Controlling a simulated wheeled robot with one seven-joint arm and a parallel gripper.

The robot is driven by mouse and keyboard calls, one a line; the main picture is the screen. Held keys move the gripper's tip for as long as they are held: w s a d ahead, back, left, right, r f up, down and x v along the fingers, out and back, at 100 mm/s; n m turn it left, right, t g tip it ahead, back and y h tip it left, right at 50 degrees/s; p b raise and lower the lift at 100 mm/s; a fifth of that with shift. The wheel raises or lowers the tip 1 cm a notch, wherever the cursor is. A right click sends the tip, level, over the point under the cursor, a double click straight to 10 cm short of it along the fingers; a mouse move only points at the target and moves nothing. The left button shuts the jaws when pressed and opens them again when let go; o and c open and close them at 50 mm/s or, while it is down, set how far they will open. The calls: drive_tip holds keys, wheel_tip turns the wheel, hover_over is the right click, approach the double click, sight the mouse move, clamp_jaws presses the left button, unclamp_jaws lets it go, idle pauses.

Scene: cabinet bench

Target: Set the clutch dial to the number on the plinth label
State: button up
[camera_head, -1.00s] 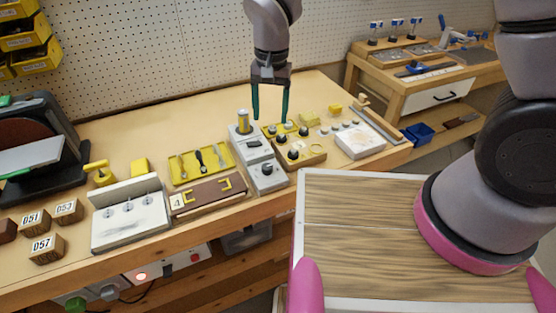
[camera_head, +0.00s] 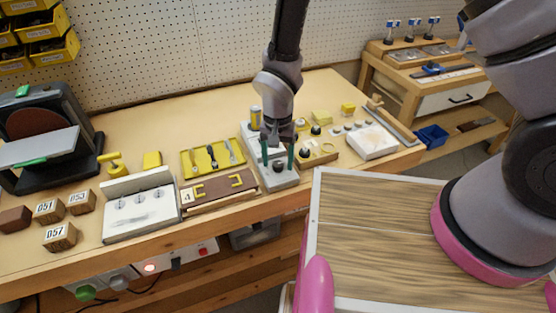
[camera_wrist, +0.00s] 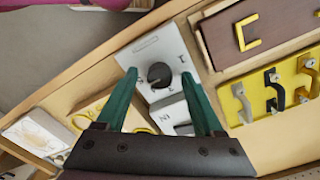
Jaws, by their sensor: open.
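The clutch dial is a round black knob (camera_wrist: 160,74) on a grey plinth unit (camera_wrist: 150,48). Small marks surround it, too small to read surely. It also shows in the head view as a dark knob (camera_head: 279,167) at the unit's front end. My gripper (camera_head: 277,162) is open above the dial, its green fingers on either side of it in the picture. In the wrist view the fingertips (camera_wrist: 160,77) also flank the knob; I cannot tell whether they touch it. A white label (camera_head: 187,196) reading 4 is on the brown board (camera_head: 217,190) left of the unit.
A yellow tray of handles (camera_head: 190,170) lies behind the board. A box with black knobs (camera_head: 318,153) stands close right of the unit. A white block (camera_head: 373,142) and number blocks (camera_head: 59,237) are farther off. The bench's front edge is near.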

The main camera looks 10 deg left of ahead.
drive_tip(key=shift+f, duration=0.15)
clamp_jaws()
drive_tip(key=shift+n, duration=0.4)
drive_tip(key=n, duration=0.3)
drive_tip(key=shift+n, duration=0.4)
drive_tip(key=n, duration=0.4)
drive_tip(key=shift+n, duration=0.3)
drive_tip(key=n, duration=0.4)
drive_tip(key=shift+w+n, duration=0.1)
drive_tip(key=shift+n, duration=2.1)
